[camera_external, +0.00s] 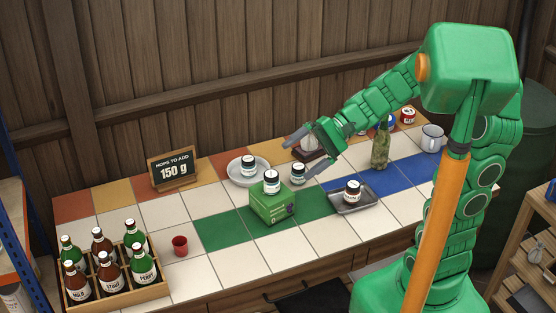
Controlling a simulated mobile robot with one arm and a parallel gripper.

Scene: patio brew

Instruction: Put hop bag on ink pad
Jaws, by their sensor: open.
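My gripper (297,160) is open, its two grey fingers spread wide above the back middle of the tiled counter. A small pale, rounded thing (309,145), perhaps the hop bag, shows between and behind the fingers. It appears to rest on a dark brown, flat block (306,156), perhaps the ink pad. The gripper partly hides both, so I cannot tell what they are or whether they touch. I see no finger closed on anything.
A green box (284,210) carries a jar (271,183). A grey plate (235,174) and a metal tray (370,202) each hold a jar. A tall mottled green bottle (380,150) stands right.

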